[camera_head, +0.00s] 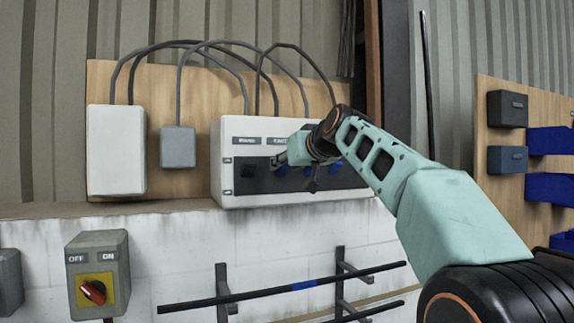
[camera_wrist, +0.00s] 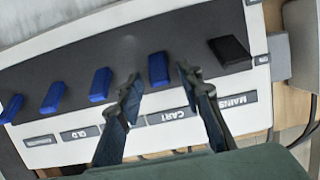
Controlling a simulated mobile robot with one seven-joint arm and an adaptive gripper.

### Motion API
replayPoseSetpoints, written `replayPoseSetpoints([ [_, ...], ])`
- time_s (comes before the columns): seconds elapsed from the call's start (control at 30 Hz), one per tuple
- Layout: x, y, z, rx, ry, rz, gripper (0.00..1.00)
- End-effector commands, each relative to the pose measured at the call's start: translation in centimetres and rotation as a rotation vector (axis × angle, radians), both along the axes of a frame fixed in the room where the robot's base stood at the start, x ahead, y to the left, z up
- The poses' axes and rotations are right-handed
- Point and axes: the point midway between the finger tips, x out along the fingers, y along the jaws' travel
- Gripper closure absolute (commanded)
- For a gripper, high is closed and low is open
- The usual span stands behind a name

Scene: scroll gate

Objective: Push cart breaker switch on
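The white breaker box (camera_head: 240,200) hangs on the wall in the head view, with a dark strip of switches. In the wrist view the panel is upside down. The blue switch by the CART label (camera_wrist: 180,115) is the cart breaker switch (camera_wrist: 159,69). My gripper (camera_wrist: 158,76) is open, with its fingertips on either side of that switch in the picture. I cannot tell whether they touch it. In the head view my gripper (camera_head: 276,163) is in front of the panel and hides part of the strip.
In the wrist view a black switch (camera_wrist: 231,52) is to the right, and another blue switch (camera_wrist: 100,84) is to the left, with more beyond. A rotary switch box (camera_head: 97,255) and dark rods (camera_head: 250,296) are below. Blue bins (camera_head: 549,141) hang at the right.

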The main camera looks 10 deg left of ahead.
Motion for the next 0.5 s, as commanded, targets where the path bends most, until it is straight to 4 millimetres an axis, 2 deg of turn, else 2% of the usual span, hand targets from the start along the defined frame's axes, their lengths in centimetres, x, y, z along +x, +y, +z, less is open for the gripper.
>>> replayPoseSetpoints([
  [0.3,-0.1,-0.1,0.1,0.000,0.000,0.000,0.65],
  [0.5,-1.5,-1.3,0.6,0.000,-0.001,-0.002,0.65],
])
